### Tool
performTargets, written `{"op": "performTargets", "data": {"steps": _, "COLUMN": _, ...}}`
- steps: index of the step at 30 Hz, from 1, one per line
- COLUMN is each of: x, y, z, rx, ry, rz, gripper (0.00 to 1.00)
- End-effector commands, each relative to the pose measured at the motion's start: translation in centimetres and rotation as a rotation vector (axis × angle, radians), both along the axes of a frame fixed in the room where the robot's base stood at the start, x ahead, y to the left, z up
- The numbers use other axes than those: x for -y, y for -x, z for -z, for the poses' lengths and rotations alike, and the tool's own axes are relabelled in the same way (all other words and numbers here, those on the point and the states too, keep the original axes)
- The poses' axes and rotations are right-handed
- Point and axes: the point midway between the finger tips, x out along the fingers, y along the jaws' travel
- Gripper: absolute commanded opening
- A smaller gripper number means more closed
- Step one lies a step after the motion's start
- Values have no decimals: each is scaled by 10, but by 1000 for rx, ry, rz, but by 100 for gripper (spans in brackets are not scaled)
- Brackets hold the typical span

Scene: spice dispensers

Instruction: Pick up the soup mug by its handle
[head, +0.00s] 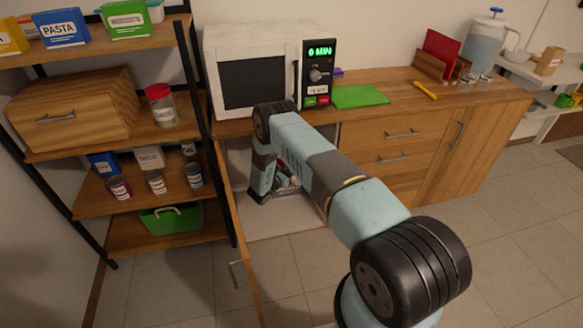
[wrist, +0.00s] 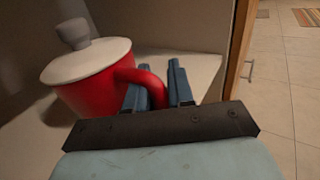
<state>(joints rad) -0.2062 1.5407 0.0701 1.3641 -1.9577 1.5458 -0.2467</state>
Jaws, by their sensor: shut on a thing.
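The soup mug (wrist: 85,92) is red with a pale lid and a grey knob, and it shows at the left of the wrist view. It stands upright on a pale cabinet shelf. Its red handle (wrist: 150,82) points right, toward my gripper (wrist: 160,82). The blue fingers are shut on the handle, one finger on each side of it. In the head view my arm reaches into the open cabinet below the microwave. There the mug is mostly hidden behind my arm, and only a bit of red shows.
The open cabinet door (head: 240,258) stands left of my arm. A cabinet wall (wrist: 215,30) rises close behind the fingers. A microwave (head: 255,75) sits on the counter above. A shelf rack with jars (head: 157,182) stands at the left. The tiled floor is clear at the right.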

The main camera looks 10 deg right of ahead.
Motion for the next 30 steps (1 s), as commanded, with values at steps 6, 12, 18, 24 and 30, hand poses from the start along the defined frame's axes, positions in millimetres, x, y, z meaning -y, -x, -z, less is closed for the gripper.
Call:
{"op": "performTargets", "data": {"steps": 6, "x": -1, "y": -2, "z": -24, "rx": 4, "ry": 1, "rz": -1, "gripper": 0}}
{"op": "performTargets", "data": {"steps": 12, "x": -4, "y": 17, "z": -52, "rx": 3, "ry": 3, "rz": -1, "gripper": 0}}
{"op": "performTargets", "data": {"steps": 18, "x": -9, "y": 46, "z": -88, "rx": 3, "ry": 1, "rz": -2, "gripper": 0}}
{"op": "performTargets", "data": {"steps": 24, "x": -16, "y": 88, "z": -107, "rx": 2, "ry": 2, "rz": -1, "gripper": 0}}
{"op": "performTargets", "data": {"steps": 30, "x": -21, "y": 118, "z": -120, "rx": 2, "ry": 1, "rz": 1, "gripper": 0}}
